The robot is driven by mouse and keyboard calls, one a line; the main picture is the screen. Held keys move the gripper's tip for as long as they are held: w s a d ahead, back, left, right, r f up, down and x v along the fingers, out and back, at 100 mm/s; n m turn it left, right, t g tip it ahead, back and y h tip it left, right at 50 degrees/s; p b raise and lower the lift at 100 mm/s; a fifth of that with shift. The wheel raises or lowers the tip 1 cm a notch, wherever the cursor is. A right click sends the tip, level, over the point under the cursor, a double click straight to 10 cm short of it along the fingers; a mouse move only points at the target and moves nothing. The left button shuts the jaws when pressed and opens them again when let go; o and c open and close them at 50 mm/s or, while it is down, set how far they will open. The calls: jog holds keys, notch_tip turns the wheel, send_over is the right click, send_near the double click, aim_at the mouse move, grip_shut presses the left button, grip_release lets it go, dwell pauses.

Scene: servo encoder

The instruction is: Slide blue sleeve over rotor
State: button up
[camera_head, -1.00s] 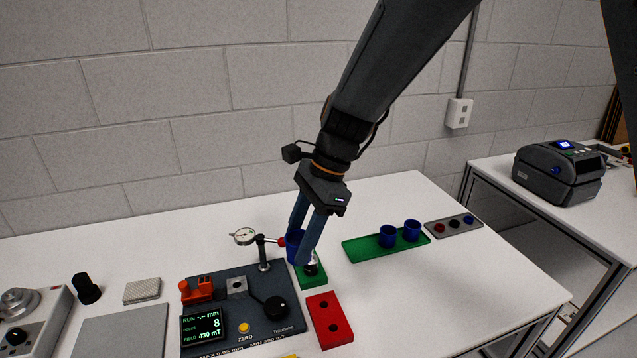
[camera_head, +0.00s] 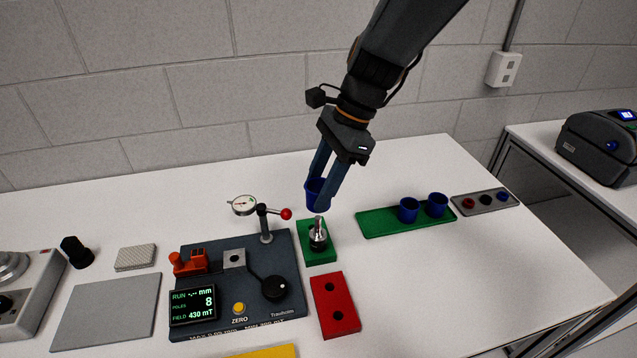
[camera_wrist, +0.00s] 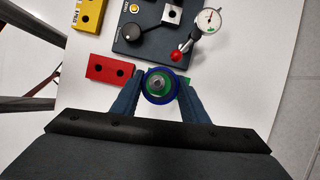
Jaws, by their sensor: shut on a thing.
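A blue sleeve (camera_head: 316,194) is held between the fingers of my gripper (camera_head: 324,196), above the green block. The rotor (camera_head: 318,234), a dark body with a bright metal shaft, stands upright on the green block (camera_head: 320,255). The sleeve is apart from the rotor, its lower rim just above the shaft tip. In the wrist view my gripper (camera_wrist: 160,88) is shut around the blue sleeve (camera_wrist: 148,92), and the rotor (camera_wrist: 158,83) shows through the ring, roughly centred.
A dark test fixture (camera_head: 210,310) with a dial gauge (camera_head: 244,206) and red-tipped lever (camera_head: 286,214) stands just left. A red block (camera_head: 335,305) lies in front. Two other blue sleeves (camera_head: 409,210) stand on a green tray (camera_head: 375,224) at right.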

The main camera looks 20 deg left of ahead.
aim_at(319, 217)
notch_tip(319, 217, down, 2)
jog(key=shift+f+b, duration=0.25)
jog(key=shift+b, duration=0.55)
jog(key=shift+r, duration=0.3)
jog(key=shift+p, duration=0.3)
jog(key=shift+f+p, duration=0.25)
jog(key=shift+p, duration=0.4)
jog(key=shift+f, duration=0.2)
jog(key=shift+f+b, duration=0.3)
jog(key=shift+f, duration=0.5)
jog(key=shift+f, duration=0.2)
jog(key=shift+f+b, duration=0.3)
jog(key=shift+f, duration=0.4)
jog(key=shift+f, duration=0.15)
